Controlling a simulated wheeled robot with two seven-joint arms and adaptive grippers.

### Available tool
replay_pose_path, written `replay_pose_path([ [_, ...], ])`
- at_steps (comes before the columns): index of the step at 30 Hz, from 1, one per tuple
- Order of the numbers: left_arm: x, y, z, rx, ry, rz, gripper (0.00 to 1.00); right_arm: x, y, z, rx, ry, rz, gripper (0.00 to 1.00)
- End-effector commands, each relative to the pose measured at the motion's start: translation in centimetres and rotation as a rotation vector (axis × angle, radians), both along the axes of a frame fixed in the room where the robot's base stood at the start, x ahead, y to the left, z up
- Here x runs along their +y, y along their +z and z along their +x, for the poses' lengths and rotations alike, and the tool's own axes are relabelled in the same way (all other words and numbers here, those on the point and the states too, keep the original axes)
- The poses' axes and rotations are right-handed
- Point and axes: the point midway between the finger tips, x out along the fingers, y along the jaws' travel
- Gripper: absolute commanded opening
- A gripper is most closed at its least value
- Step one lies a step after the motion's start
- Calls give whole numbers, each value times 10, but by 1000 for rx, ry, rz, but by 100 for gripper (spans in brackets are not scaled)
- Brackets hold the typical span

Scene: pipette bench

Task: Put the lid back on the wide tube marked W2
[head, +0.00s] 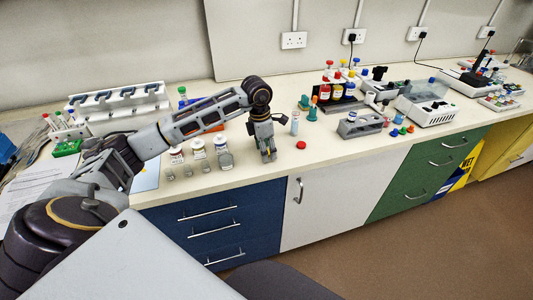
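A clear, pale tube (295,122) stands upright on the bench to the right of my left gripper. Its marking is too small to read, so I cannot tell if it is W2. A round red lid (301,145) lies on the bench in front of this tube, apart from it. My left gripper (269,157) points down, left of the red lid and close to the bench top. Its fingers are too small and dark to show whether they are apart. No object shows clearly between them. My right gripper is out of view.
Several white-capped jars (199,149) and small weights stand left of my gripper. Teal bottles (312,113) stand behind the tube, and a grey block rack (360,126) is to the right. The bench's front edge is close. Bare bench lies around the red lid.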

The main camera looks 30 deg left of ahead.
Motion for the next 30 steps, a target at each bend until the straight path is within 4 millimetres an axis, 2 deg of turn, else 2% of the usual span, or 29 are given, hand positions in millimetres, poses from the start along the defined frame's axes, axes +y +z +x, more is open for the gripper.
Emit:
replay_pose_path([
  [9,0,0,0,0,0,0,54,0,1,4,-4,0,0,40],
  [15,0,0,0,0,0,0,31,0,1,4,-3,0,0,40],
  [18,0,0,0,0,0,0,23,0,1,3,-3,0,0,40],
  [30,0,2,0,-1,0,1,22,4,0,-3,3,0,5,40],
])
